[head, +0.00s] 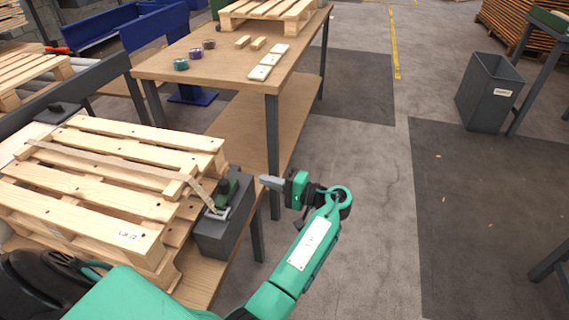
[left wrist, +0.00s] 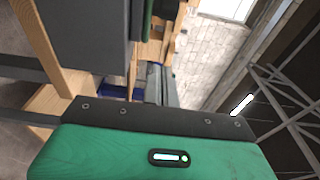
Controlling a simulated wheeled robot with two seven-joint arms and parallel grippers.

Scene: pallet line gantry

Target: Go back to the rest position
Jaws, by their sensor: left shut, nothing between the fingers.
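My left gripper (head: 265,183) is at the end of the green arm, to the right of the grey block and in the air beside the table. Its fingers are shut with nothing between them and point left. In the left wrist view its fingers (left wrist: 157,82) show beyond the green gripper body. My right gripper is in neither view.
A wooden pallet (head: 110,165) with a strap (head: 120,168) over it lies at the left. A green tool (head: 225,188) sits on the grey block (head: 222,235). A wooden workbench (head: 225,75) stands behind.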

